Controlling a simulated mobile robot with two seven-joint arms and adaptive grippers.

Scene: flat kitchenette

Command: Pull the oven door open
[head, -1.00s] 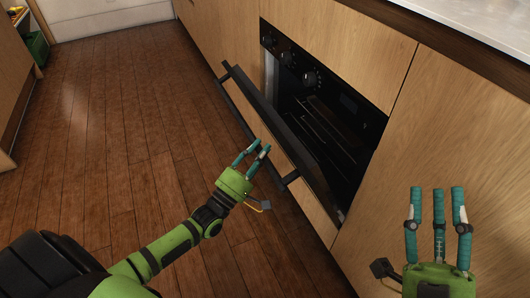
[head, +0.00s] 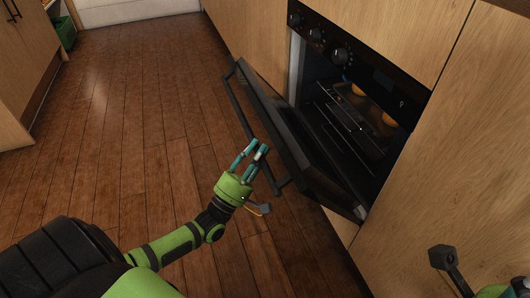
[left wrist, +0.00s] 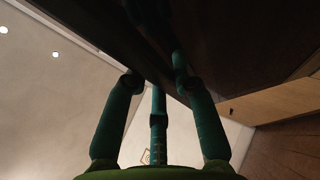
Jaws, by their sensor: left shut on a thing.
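The black oven (head: 345,110) is built into the wooden cabinets at right in the head view. Its door (head: 290,125) hangs part-way open, tilted outward and down. The dark bar handle (head: 238,97) runs along the door's outer edge. My left gripper (head: 262,147) is shut on the handle near its closer end; the fingers partly hide the bar. In the left wrist view the teal fingers reach up against the dark door (left wrist: 220,40). Of my right gripper (head: 492,290) only a green part shows at the bottom right corner; its fingers cannot be made out.
Inside the oven are a rack (head: 345,115) and round yellow-orange items (head: 389,119). Knobs (head: 342,55) line the panel above. Wooden cabinet fronts (head: 450,150) flank the oven. The brown plank floor (head: 130,130) left of the door is clear. A green crate (head: 65,32) stands far left.

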